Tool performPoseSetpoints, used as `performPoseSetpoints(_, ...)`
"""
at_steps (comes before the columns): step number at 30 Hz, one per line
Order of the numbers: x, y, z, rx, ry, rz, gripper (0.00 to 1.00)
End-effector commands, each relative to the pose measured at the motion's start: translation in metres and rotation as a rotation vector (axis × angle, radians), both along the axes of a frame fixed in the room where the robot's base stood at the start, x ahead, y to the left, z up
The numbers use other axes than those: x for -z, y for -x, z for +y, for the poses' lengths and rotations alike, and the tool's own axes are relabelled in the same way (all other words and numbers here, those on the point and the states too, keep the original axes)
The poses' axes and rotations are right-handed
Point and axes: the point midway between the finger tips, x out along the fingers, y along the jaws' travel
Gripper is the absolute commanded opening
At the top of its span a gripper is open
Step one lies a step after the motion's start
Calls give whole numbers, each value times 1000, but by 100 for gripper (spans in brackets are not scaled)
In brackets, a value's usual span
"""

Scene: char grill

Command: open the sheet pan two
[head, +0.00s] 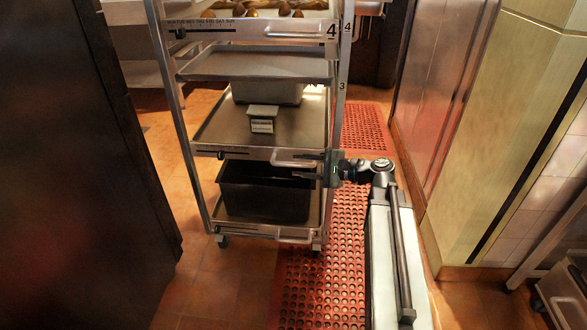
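A wheeled metal rack (166,75) holds several sheet pans. The labels 4 and 3 show on its right post by the upper levels. The pan below level 3, which I take as sheet pan two (215,128), sits in the rack with a metal pull handle (292,159) on its front edge. No number 2 is readable. My gripper (306,166) reaches in from the right, its two dark fingers apart, at the right end of that handle. Whether it touches the handle cannot be told.
Pan two bears a small labelled box (263,119) and a grey container (268,93). A black bin (262,192) stands on the bottom pan (262,230). A red perforated mat (315,290) covers the floor below.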

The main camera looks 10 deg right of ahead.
Motion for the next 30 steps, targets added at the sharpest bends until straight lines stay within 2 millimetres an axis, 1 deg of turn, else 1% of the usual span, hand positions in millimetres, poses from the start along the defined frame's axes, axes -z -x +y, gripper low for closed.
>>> performPoseSetpoints(1, 4, -6, 7, -2, 1, 0, 36)
performPoseSetpoints(3, 6, -12, 15, -2, 1, 0, 36)
performPoseSetpoints(6, 7, -17, 22, -2, 1, 0, 36)
performPoseSetpoints(14, 7, -18, 25, -1, 1, 0, 36)
performPoseSetpoints(15, 7, -18, 25, -1, 1, 0, 33)
performPoseSetpoints(17, 7, -18, 25, -1, 1, 0, 17)
performPoseSetpoints(18, 7, -18, 25, -1, 1, 0, 6)
performPoseSetpoints(19, 7, -18, 25, -1, 1, 0, 0)
performPoseSetpoints(30, 7, -18, 25, -3, 2, 1, 0)
